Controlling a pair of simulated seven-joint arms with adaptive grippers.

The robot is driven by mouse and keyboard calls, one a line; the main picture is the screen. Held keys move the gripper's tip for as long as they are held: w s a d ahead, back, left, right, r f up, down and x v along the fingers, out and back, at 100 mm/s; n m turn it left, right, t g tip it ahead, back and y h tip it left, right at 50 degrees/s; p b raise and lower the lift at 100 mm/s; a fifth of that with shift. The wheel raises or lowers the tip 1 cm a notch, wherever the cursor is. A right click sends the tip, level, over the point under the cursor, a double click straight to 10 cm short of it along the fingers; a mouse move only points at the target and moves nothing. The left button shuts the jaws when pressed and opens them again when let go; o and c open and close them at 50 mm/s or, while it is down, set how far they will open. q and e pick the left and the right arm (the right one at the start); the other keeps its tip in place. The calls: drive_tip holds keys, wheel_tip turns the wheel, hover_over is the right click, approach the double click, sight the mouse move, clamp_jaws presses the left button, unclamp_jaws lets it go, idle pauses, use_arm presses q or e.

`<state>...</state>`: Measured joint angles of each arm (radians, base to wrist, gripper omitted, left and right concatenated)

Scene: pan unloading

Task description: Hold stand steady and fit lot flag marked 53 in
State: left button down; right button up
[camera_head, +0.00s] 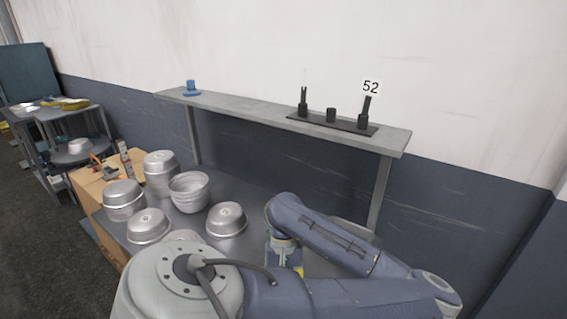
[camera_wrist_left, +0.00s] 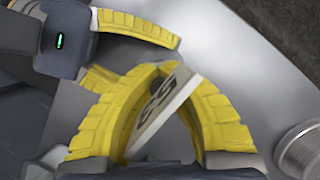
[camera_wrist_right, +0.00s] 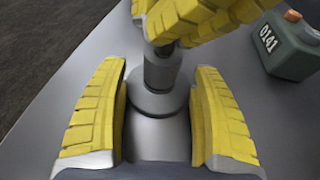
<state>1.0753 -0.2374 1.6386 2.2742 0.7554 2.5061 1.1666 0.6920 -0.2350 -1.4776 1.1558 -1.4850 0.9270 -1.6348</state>
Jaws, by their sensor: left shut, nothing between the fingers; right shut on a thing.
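The flag marked 53 (camera_wrist_left: 158,108) is a pale plate that shows tilted in the gap between the yellow fingers of my left gripper (camera_wrist_left: 165,72). In the head view my arm hides the stand and flag.
Several metal pans (camera_head: 188,192) stand on the table at left. A shelf (camera_head: 250,106) behind carries a dark rack (camera_head: 345,125) with posts, a flag marked 52 (camera_head: 371,87) and a blue item (camera_head: 191,88).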

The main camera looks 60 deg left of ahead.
use_arm(q)
drive_tip(key=c, duration=2.1)
unclamp_jaws()
drive_tip(key=o, duration=0.6)
drive_tip(key=v, duration=1.2)
use_arm(e)
drive_tip(key=o, duration=0.9)
drive_tip(key=shift+o, duration=0.2)
